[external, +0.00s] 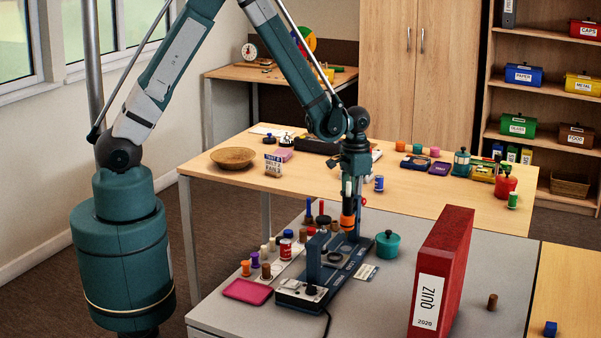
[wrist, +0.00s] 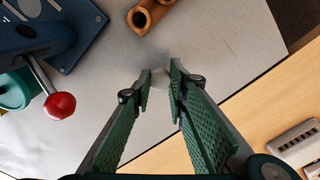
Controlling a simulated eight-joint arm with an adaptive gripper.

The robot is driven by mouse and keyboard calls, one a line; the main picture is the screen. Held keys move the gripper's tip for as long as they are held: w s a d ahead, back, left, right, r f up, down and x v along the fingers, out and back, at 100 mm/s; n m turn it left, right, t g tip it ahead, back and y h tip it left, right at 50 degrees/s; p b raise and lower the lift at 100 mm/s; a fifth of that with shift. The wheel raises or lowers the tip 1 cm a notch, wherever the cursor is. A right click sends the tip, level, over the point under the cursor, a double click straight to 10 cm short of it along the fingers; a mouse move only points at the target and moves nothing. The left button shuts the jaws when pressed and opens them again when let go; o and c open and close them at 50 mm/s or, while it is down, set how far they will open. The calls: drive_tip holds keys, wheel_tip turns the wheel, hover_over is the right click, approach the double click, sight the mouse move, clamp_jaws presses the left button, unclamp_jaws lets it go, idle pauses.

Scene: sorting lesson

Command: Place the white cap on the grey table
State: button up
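My gripper (wrist: 160,79) shows its two green ribbed fingers in the wrist view, drawn close together with a narrow gap at the tips. A pale round piece, which looks like the white cap (wrist: 160,77), fills that gap and appears held between the fingertips; its pale colour blends with the table behind. The grey table (wrist: 225,50) lies beneath in the wrist view, with bare surface around the fingertips. In the external view the grey table (external: 455,268) fills the front, and my gripper (external: 348,195) points down over its far side, behind the blue device; its fingertips are hard to make out there.
A dark blue device (external: 340,270), a teal pot (external: 387,246) and a red binder (external: 443,270) stand on the grey table. A red lever knob (wrist: 60,105) and a brown piece with holes (wrist: 148,14) are near my fingers.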

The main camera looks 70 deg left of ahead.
drive_tip(key=shift+s+d, duration=0.15)
drive_tip(key=shift+d, duration=0.05)
drive_tip(key=shift+a, duration=0.1)
idle(0.5)
